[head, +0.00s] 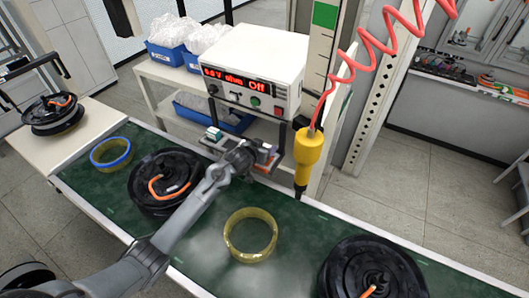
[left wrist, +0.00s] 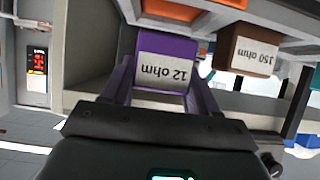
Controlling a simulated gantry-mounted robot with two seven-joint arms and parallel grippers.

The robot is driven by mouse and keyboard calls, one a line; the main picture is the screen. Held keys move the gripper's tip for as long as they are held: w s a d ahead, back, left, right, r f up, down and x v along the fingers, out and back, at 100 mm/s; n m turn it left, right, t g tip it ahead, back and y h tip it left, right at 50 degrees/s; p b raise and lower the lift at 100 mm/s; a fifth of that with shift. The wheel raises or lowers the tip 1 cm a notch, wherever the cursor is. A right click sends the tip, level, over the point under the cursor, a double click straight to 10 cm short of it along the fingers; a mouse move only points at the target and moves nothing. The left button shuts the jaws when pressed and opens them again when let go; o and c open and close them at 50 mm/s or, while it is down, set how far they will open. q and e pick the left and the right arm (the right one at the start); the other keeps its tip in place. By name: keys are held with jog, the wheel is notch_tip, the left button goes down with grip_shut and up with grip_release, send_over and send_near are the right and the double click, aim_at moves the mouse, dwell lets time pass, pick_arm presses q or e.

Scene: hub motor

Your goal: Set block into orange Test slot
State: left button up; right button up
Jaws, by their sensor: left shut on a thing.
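My left gripper (head: 250,157) reaches the small rack below the meter box. In the left wrist view its fingers (left wrist: 163,88) are shut on a purple block (left wrist: 165,50) labelled "12 ohm", one finger on each side. An orange part (left wrist: 195,14) lies just beyond the block at the top of that view, probably the orange Test slot; its opening is mostly cut off. I cannot tell whether the block touches it. A brown block (left wrist: 252,56) labelled "150 ohm" sits right of the purple one. My right gripper is not in view.
The meter box (head: 254,68) reads "Off" in red. A yellow screwdriver (head: 309,148) hangs on a red coiled cord right of the rack. Black hub motors (head: 160,198), a yellow ring (head: 250,252) and a blue ring (head: 110,168) lie along the green bench.

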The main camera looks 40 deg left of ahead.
pick_arm(q)
notch_tip(320, 180, down, 3)
jog(key=shift+r, duration=0.2)
jog(key=shift+f, duration=0.1)
jog(key=o, duration=1.1)
